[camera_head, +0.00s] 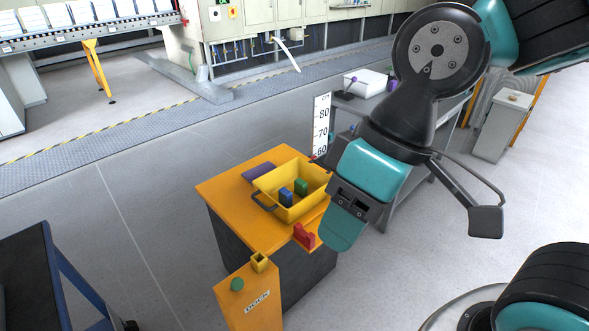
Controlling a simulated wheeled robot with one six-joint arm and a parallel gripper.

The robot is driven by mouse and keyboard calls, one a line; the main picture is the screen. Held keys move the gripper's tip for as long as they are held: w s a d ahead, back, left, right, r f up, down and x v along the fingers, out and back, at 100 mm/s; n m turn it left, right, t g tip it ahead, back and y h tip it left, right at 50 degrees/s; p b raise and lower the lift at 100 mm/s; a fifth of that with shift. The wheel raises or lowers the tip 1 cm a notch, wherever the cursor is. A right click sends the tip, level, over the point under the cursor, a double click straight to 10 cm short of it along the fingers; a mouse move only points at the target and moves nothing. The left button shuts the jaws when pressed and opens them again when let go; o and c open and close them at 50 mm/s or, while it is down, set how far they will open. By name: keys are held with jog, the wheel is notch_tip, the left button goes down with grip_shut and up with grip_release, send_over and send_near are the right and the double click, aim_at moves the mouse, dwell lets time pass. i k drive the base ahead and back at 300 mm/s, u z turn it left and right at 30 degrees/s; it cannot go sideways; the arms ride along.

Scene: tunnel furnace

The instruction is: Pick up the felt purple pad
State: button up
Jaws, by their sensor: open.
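A flat purple pad (259,171), which looks like the felt pad, lies on the orange tabletop (222,187) near its back edge. It is just behind and left of a yellow bin, and the bin's rim may cover part of it. My gripper (344,218) hangs over the right side of this table, to the right of the bin and well apart from the pad. It is open with nothing visible in it, though its fingers are seen only partly.
The yellow bin (280,208) holds a blue block (286,197) and a green block (301,187). A red item (304,235) sits at the table's front right. An orange dock post (248,299) stands in front. A grey bench (428,117) is behind my arm.

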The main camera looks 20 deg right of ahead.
aim_at(250, 175)
jog(key=z, duration=1.75)
jog(key=i, duration=2.5)
jog(key=u, duration=3.05)
jog(key=i, duration=0.5)
jog(key=u, duration=0.1)
